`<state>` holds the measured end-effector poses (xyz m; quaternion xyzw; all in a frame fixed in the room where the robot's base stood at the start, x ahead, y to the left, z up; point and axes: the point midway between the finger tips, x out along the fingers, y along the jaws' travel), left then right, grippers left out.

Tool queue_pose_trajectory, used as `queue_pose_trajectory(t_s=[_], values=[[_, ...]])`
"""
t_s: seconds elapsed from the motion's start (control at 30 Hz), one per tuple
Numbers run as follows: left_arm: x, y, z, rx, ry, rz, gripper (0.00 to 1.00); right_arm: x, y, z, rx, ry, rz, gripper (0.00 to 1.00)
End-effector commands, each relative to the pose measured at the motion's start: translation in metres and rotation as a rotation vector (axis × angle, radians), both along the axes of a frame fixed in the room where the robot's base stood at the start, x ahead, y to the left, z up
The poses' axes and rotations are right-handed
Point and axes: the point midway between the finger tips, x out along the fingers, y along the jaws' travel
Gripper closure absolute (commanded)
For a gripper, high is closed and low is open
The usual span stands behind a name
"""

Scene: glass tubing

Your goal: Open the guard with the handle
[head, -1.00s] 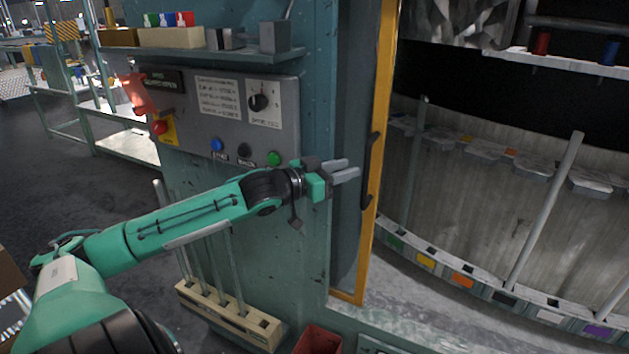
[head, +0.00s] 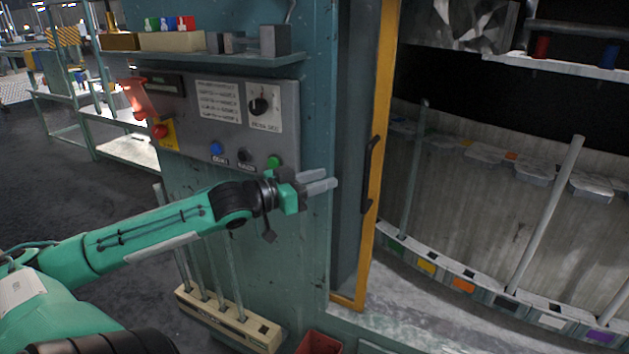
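The guard (head: 377,150) is a tall yellow-edged frame right of the teal cabinet. Its black bar handle (head: 370,175) stands upright on the yellow edge. To the right of the guard I see straight into the machine's interior. My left gripper (head: 323,181) is in front of the cabinet, left of the handle and apart from it. Its two grey fingers point right toward the handle, with a narrow gap between them and nothing held. My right gripper is out of view.
A grey control panel (head: 190,118) with buttons, a dial and a red part is on the cabinet, above my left arm. A beige rack (head: 228,318) holding glass rods stands below. A red bin (head: 319,342) is at the bottom. Inside the machine, several tubes stand in a curved row.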

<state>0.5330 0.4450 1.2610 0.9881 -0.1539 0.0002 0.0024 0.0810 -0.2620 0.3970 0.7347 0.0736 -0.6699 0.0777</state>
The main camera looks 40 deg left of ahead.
Motion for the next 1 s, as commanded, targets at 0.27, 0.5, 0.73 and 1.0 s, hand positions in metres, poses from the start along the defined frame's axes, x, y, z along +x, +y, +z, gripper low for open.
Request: queue_pose_trajectory(t_s=[0.27, 0.5, 0.73, 1.0], values=[[-0.009, 0.003, 0.0, 0.001, 0.002, 0.001, 0.68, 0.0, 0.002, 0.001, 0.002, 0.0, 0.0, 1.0], [-0.009, 0.003, 0.0, 0.001, 0.001, 0.001, 0.68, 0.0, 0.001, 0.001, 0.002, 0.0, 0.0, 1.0], [-0.009, 0.003, 0.0, 0.001, 0.001, 0.001, 0.68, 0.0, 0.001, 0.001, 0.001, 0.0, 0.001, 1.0], [-0.007, 0.014, -0.007, 0.001, 0.006, 0.025, 0.68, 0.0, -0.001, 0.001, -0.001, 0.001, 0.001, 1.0]])
